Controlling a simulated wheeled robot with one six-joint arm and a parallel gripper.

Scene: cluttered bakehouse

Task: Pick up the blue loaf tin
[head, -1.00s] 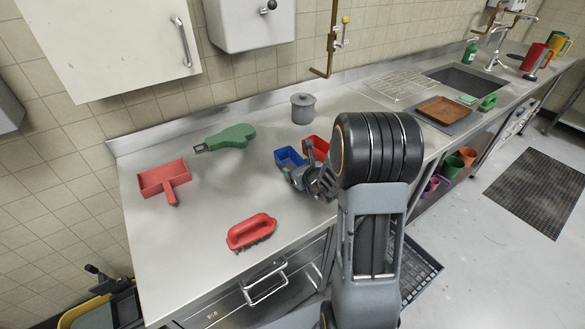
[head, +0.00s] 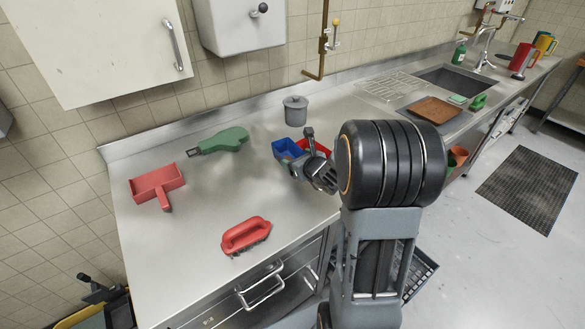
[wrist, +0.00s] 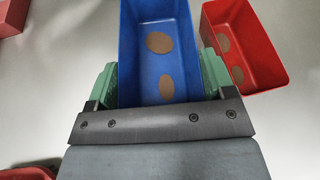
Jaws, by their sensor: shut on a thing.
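The blue loaf tin (wrist: 158,60) is in the middle of the wrist view, with brown round patches on its inside floor. It also shows in the head view (head: 287,149), partly hidden by my gripper. My gripper (wrist: 158,85) has its two green-padded fingers on the outer left and right sides of the tin's near end, shut on it. In the head view my gripper (head: 299,162) is at the tin's near side. I cannot tell whether the tin is clear of the counter.
A red tin (wrist: 243,45) stands close to the right of the blue one. On the steel counter (head: 215,195) lie a red dustpan (head: 158,183), a red brush (head: 246,234) and a green-handled scraper (head: 222,141). A grey lidded pot (head: 295,110) stands behind. The counter's left middle is clear.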

